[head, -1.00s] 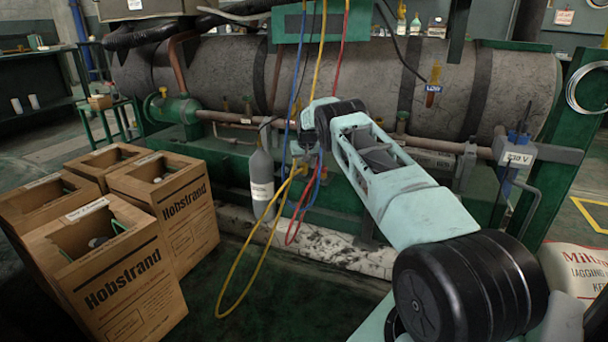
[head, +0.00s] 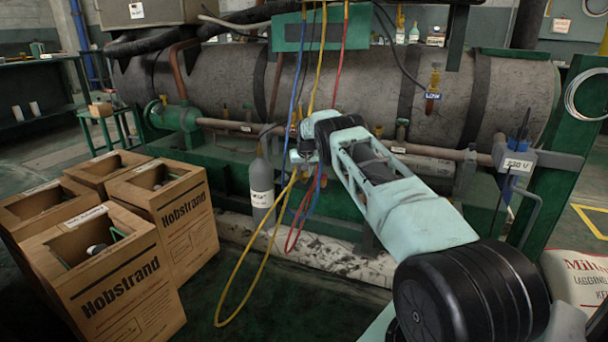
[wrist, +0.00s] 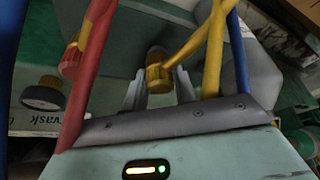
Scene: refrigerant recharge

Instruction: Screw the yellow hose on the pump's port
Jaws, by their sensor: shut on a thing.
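The yellow hose (head: 240,283) hangs from above and makes a low loop near the floor. Its brass end fitting (wrist: 158,78) shows in the wrist view between the two fingers of my gripper (wrist: 160,92), which are shut on it. The fitting is up against a dull, short, round stub (wrist: 156,54) on a grey-green body; I cannot tell whether it is threaded on. In the head view my gripper (head: 302,157) is low in front of the big tank, partly hidden by hoses. The pump cannot be made out clearly in the head view.
Red (head: 293,236) and blue (head: 297,85) hoses hang close around my gripper and cross the wrist view. A grey bottle (head: 261,187) stands just left. Open cardboard boxes (head: 130,290) stand at left. The large tank (head: 350,75) lies behind.

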